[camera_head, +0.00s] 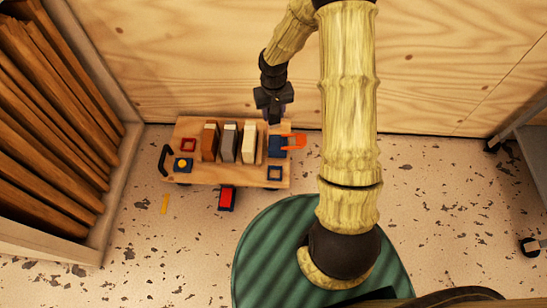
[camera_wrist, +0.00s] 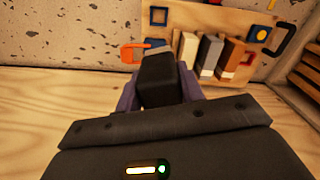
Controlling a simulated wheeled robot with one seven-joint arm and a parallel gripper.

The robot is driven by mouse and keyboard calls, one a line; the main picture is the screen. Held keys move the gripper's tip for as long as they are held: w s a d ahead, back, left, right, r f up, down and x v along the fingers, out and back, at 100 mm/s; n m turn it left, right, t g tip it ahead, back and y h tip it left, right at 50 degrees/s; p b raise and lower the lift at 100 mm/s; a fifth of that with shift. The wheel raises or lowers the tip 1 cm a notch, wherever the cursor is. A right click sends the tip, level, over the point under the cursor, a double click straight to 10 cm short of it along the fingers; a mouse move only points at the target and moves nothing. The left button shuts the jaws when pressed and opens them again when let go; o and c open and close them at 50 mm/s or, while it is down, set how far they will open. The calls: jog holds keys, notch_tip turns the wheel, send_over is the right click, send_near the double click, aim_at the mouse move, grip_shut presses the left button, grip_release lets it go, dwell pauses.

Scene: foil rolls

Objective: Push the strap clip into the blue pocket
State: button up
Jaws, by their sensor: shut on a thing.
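My gripper (camera_head: 273,112) points down over the right end of a wooden board, just above a dark blue piece (camera_head: 277,144). In the wrist view its purple fingers (camera_wrist: 157,92) are shut on a dark block with a grey edge (camera_wrist: 158,82), which I take to be the strap clip. An orange loop (camera_head: 296,141) sticks out past the board's right edge; it also shows beside the block in the wrist view (camera_wrist: 131,54). A square dark blue frame (camera_head: 275,173), possibly the blue pocket, sits at the board's front right corner. Whether the held block touches the board is hidden.
Brown, grey and cream upright blocks (camera_head: 229,142) stand mid-board, left of my gripper. A red frame (camera_head: 188,144), a yellow-and-blue piece (camera_head: 182,165) and a black handle (camera_head: 164,159) are at the left. A red-and-black item (camera_head: 227,198) lies in front. A wooden wall (camera_head: 225,60) stands behind.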

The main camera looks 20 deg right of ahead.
notch_tip(320, 180, down, 25)
jog(key=s+m+b, duration=0.2)
jog(key=m+b, duration=0.1)
jog(key=b, duration=1.1)
jog(key=shift+s+m+b, duration=0.15)
jog(key=shift+m+b, duration=0.15)
jog(key=shift+b, duration=0.05)
jog(key=shift+f, duration=0.15)
jog(key=shift+f+b, duration=2.35)
jog(key=shift+f, duration=0.25)
jog(key=shift+f, duration=1.1)
jog(key=shift+s+a, duration=0.1)
jog(key=shift+f, duration=0.1)
jog(key=shift+f, duration=0.3)
